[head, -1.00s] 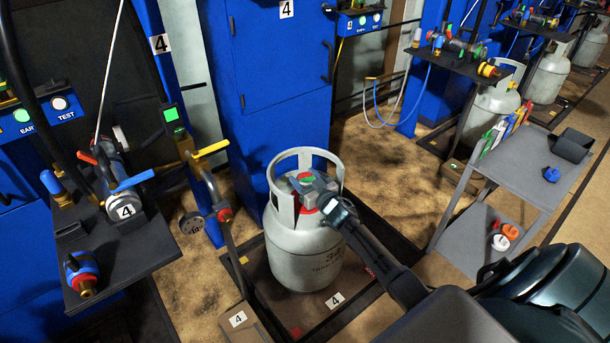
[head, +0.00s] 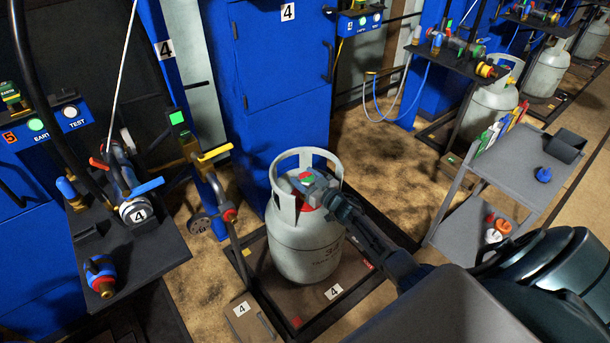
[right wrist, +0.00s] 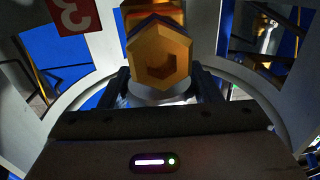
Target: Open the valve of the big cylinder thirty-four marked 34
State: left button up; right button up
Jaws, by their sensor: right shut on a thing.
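The big grey cylinder (head: 302,252) stands upright on a dark platform (head: 262,285) in the head view. Its side marking starts with a 3; the rest is hard to read. An open collar surrounds its valve (head: 306,177), which shows a green and red top. My right gripper (head: 323,190) reaches inside the collar from the right and is shut on the valve. In the right wrist view, the brass hexagonal valve outlet (right wrist: 163,62) shows between the fingers, which partly hide the valve body. My left gripper is not in view.
A black shelf (head: 150,255) with hoses and fittings stands at left. A blue cabinet (head: 280,75) is behind the cylinder. A grey trolley (head: 530,155) stands at right. The cylinder's collar (head: 280,192) closely surrounds my right gripper.

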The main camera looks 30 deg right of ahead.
jog(key=shift+s+d, duration=0.1)
jog(key=o, duration=0.8)
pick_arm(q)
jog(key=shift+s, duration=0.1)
pick_arm(e)
jog(key=shift+o, duration=1)
jog(key=shift+s, duration=0.1)
jog(key=shift+s+d, duration=0.1)
jog(key=shift+s, duration=0.45)
pick_arm(q)
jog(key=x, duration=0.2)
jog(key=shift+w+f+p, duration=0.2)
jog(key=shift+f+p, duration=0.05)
jog(key=shift+p, duration=0.05)
pick_arm(e)
jog(key=s+d, duration=0.1)
jog(key=s, duration=0.8)
jog(key=shift+s+d, duration=0.3)
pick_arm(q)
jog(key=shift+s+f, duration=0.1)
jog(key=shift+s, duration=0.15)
